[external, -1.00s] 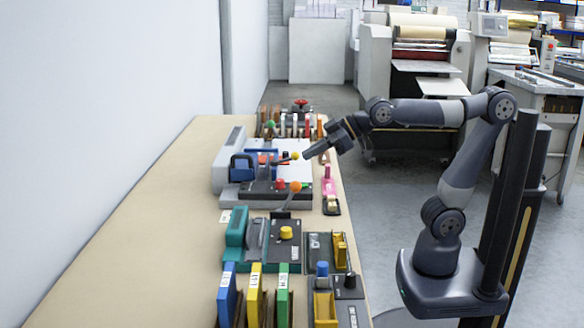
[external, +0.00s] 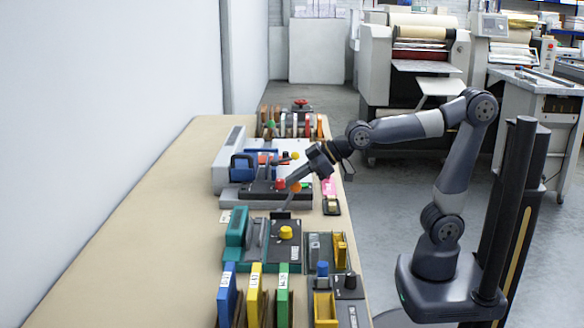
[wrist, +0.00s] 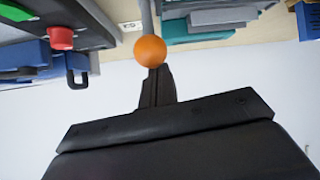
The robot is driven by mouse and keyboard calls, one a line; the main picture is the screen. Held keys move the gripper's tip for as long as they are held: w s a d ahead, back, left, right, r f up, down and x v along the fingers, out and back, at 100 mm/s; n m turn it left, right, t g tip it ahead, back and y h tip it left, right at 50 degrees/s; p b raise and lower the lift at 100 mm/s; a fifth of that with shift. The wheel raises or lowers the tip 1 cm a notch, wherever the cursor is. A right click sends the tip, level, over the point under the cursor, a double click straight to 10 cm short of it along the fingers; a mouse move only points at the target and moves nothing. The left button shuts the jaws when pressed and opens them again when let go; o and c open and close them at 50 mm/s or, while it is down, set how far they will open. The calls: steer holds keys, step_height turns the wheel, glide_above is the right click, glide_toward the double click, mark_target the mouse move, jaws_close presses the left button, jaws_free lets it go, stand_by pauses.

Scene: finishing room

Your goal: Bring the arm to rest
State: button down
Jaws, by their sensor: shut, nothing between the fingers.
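My gripper (external: 290,182) is shut and empty, at the end of my arm, which reaches left over the bench. Its tips point down and left, close to an orange ball knob (external: 295,188) on a lever. In the wrist view the shut fingers (wrist: 156,86) point at the orange knob (wrist: 151,51), which overlaps their tips. I cannot tell whether they touch it. The knob is partly hidden by the fingers in the external view.
The bench (external: 160,200) holds a machine with a red button (external: 280,184), a teal device (external: 236,227) with a yellow knob (external: 286,232), and upright blue, yellow and green binders (external: 255,290). The bench's left side is clear. A large machine (external: 412,60) stands behind.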

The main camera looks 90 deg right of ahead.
steer(key=w+g+p, duration=0.9)
steer(key=w+p, duration=0.1)
steer(key=p, duration=1.2)
steer(key=shift+f, duration=0.3)
steer(key=shift+w, duration=0.1)
steer(key=c, duration=2.1)
jaws_free()
steer(key=shift+c, duration=0.2)
